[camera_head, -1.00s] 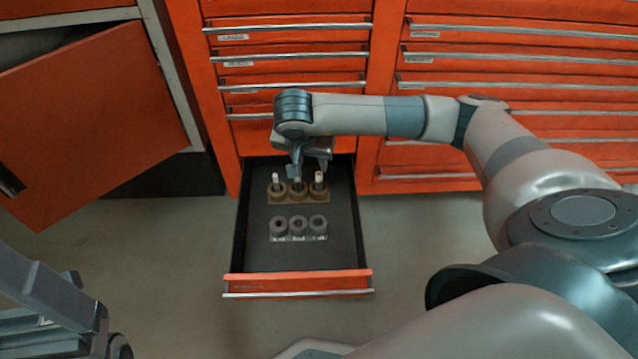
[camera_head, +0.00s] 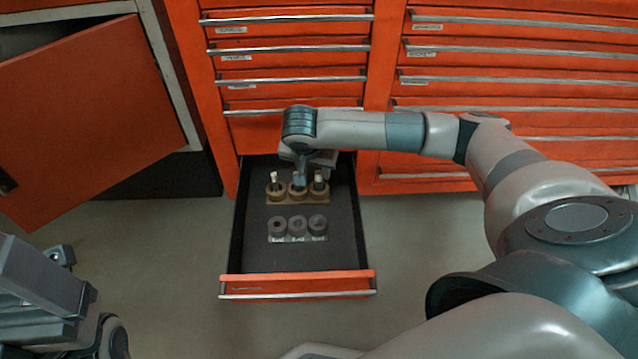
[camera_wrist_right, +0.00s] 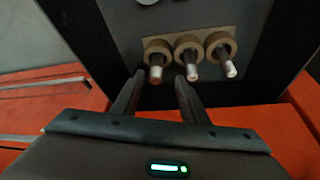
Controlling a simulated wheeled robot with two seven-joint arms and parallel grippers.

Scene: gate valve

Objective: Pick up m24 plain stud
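Three studs stand upright in the round sockets of a brown holder (camera_head: 276,196) in the open drawer. In the head view I see a pale-topped left stud (camera_head: 274,179) and a right stud (camera_head: 318,177); my right gripper hides the middle one. All three show in the right wrist view: a copper-tipped one (camera_wrist_right: 155,72), a middle one (camera_wrist_right: 191,70) and a pale one (camera_wrist_right: 228,66). I cannot tell which is the M24. My right gripper (camera_wrist_right: 160,78) is open, its fingertips framing the copper-tipped stud; contact is not visible. My left gripper (camera_head: 62,285) is at the lower left, apparently empty.
A grey three-socket holder (camera_head: 297,229) with white labels sits nearer the drawer front (camera_head: 297,285). Closed orange drawers (camera_head: 475,70) stand behind and to the right. An orange cabinet door (camera_head: 90,105) hangs open at the left. The drawer floor around the holders is clear.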

